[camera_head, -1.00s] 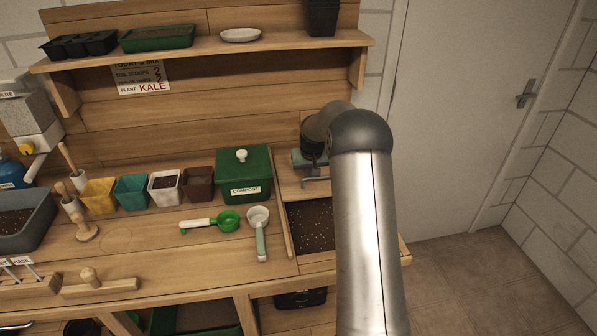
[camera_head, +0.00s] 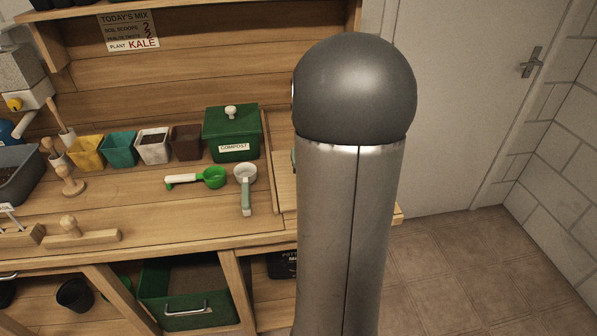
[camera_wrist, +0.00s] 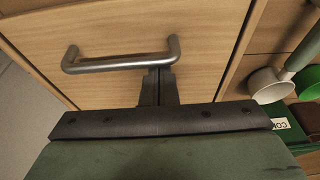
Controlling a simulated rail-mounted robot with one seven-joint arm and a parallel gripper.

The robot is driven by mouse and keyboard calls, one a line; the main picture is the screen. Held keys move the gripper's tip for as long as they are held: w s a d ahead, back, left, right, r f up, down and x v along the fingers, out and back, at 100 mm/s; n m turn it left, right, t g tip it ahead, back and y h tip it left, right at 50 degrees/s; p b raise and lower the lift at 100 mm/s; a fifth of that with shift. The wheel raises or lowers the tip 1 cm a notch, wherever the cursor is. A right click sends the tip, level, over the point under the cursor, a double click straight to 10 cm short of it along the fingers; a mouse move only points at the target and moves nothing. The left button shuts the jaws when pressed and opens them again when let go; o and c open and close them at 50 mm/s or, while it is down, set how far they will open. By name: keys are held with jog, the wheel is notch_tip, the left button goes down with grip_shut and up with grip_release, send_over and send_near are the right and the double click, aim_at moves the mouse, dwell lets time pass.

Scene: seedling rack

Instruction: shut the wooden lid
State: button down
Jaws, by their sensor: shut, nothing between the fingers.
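The wooden lid (camera_wrist: 125,30) fills the upper part of the wrist view as a flat panel with a grey metal bar handle (camera_wrist: 115,64). My gripper (camera_wrist: 157,78) is shut and empty; its dark fingertips are right by the handle bar, and I cannot tell if they touch. In the head view a narrow strip of wood, which looks like the lid (camera_head: 285,160), shows just left of my arm. My arm hides the rest of the bin and my gripper there. No soil of the bin shows now.
A green compost box (camera_head: 232,140) stands left of the bin. A white scoop (camera_head: 246,188) and a green scoop (camera_head: 212,178) lie on the bench before it. Coloured pots (camera_head: 120,152) stand in a row farther left. Open floor (camera_head: 480,270) lies to the right.

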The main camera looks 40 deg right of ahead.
jog(key=shift+s+a+f, duration=0.1)
jog(key=shift+s+f, duration=0.1)
jog(key=shift+s, duration=0.1)
jog(key=shift+w, duration=0.1)
jog(key=w+d, duration=0.2)
jog(key=w, duration=0.1)
jog(key=shift+w+d, duration=0.15)
jog(key=shift+w, duration=0.15)
jog(key=v, duration=1)
jog(key=s+a+n+y+p, duration=0.1)
jog(key=s+a+n+y, duration=0.15)
jog(key=a, duration=1.55)
jog(key=s+a+f+n+g+p, duration=0.1)
jog(key=s+a+f+n, duration=0.3)
jog(key=s+a, duration=0.8)
jog(key=a+g, duration=0.1)
jog(key=a, duration=0.2)
jog(key=shift+s+f+g, duration=0.2)
jog(key=shift+g, duration=0.1)
